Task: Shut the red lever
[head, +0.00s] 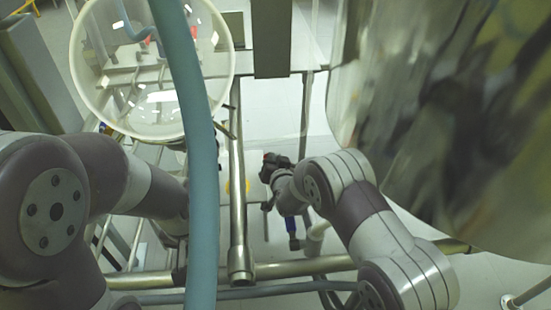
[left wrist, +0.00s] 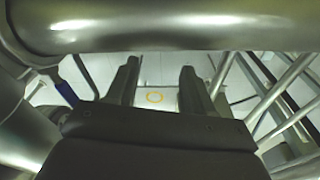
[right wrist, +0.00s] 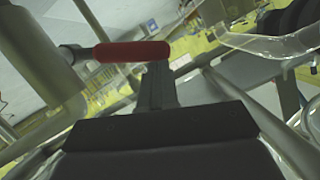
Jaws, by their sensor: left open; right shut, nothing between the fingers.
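The red lever (right wrist: 132,52) lies nearly level across the upper part of the right wrist view, its left end joined to a metal fitting on a thick pipe. My right gripper (right wrist: 158,68) is shut and empty, with its fingertips at the lever's right end; I cannot tell whether they touch it. In the head view the right gripper (head: 273,166) is small and dark near the middle, and the lever is mostly hidden there. My left gripper (left wrist: 158,70) is open and empty below a thick metal pipe in the left wrist view. The head view hides its fingers.
A blue hose (head: 200,180) hangs close in front of the head camera. A round glass vessel (head: 95,115) is at upper left, a large shiny vessel (head: 450,110) at right. Metal frame bars (head: 238,190) surround the arms. A blue handle (left wrist: 66,92) is left of the left gripper.

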